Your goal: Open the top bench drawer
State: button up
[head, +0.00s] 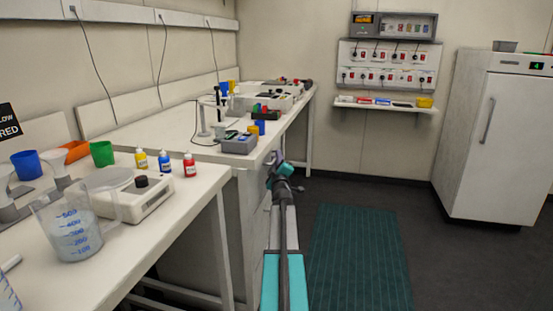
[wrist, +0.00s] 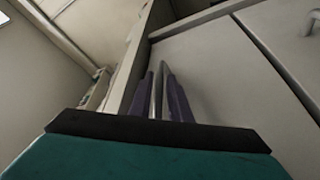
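The top drawer's pale grey front (wrist: 215,75) fills the middle and right of the wrist view. It looks flush, with dark seams along its edges. Its metal bar handle (wrist: 158,82) stands between the two purple fingers of my gripper (wrist: 160,95). The fingers are close together, one on each side of the bar, and appear shut on it. In the head view my gripper (head: 275,164) is at the right-hand face of the far bench, just below its top. There my own arm hides the handle and most of the drawer front.
A second handle (wrist: 312,22) shows on the neighbouring panel. The far bench top (head: 160,120) carries instruments and a grey device (head: 240,143). A near table (head: 150,240) holds a beaker (head: 70,225) and small bottles. Floor around the green mat (head: 360,260) is clear; a fridge (head: 490,140) stands right.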

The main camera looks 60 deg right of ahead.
jog(key=shift+w+d+r, duration=0.1)
jog(key=shift+w+d, duration=0.25)
jog(key=shift+d, duration=0.15)
jog(key=shift+c, duration=0.3)
grip_shut()
jog(key=shift+s, duration=0.15)
jog(key=s+d+p, duration=0.4)
jog(key=s+p, duration=0.2)
jog(key=s, duration=0.9)
jog(key=s+d+p, duration=0.5)
jog(key=s+p, duration=0.2)
jog(key=s, duration=0.7)
jog(key=shift+s+d+p, duration=0.2)
jog(key=shift+s+p, duration=0.1)
jog(key=shift+s, duration=0.05)
